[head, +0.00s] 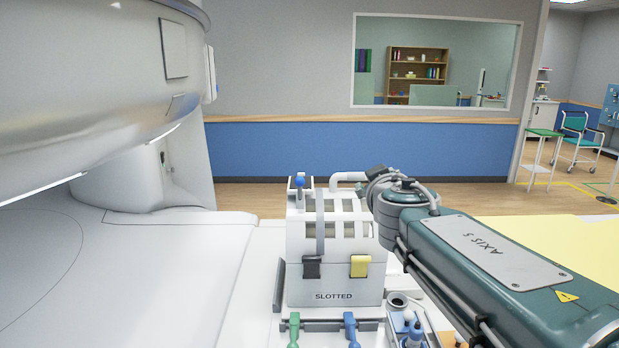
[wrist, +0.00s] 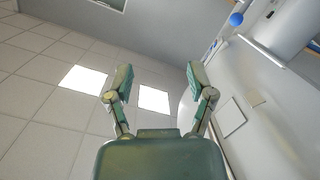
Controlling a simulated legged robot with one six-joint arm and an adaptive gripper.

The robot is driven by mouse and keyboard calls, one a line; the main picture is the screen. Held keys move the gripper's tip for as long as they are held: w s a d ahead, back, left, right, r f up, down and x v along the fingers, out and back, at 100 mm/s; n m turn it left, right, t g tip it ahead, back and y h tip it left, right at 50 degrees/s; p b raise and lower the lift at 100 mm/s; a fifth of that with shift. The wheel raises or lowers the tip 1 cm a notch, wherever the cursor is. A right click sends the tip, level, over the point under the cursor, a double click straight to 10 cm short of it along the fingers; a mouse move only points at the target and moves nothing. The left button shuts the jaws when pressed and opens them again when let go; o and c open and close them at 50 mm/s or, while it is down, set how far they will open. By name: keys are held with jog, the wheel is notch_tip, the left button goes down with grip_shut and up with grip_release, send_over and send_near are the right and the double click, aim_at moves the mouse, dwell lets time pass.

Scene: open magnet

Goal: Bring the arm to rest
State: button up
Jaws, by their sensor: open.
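My gripper (wrist: 158,80) shows in the wrist view with its two green fingers spread apart and nothing between them. Behind the fingers are the tiled ceiling and its lit panels, so the gripper points upward. In the head view my green arm, marked AXIS 5, reaches in from the lower right. Its far end is beside the right side of a white box labelled SLOTTED (head: 333,280). The fingers cannot be made out in the head view.
The large white magnet (head: 90,90) fills the left, above a white table (head: 190,290). Black (head: 312,267) and yellow (head: 359,266) clips sit on the box front. Green (head: 293,328) and blue (head: 350,328) handles are below it. A blue ball (head: 300,182) tops the box's left post.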

jog(key=s+d+f+m+g+h, duration=0.45)
jog(key=s+d+f, duration=0.4)
jog(key=s, duration=0.45)
jog(key=s+a+f+g+y, duration=0.2)
jog(key=s+f+g, duration=0.1)
jog(key=s+f, duration=0.4)
jog(key=s+a+f+g+y, duration=0.2)
jog(key=s+a+f+g, duration=0.1)
jog(key=s+f, duration=0.3)
jog(key=shift+s+f+m+y, duration=0.35)
jog(key=shift+s+f, duration=0.05)
jog(key=shift+s, duration=0.8)
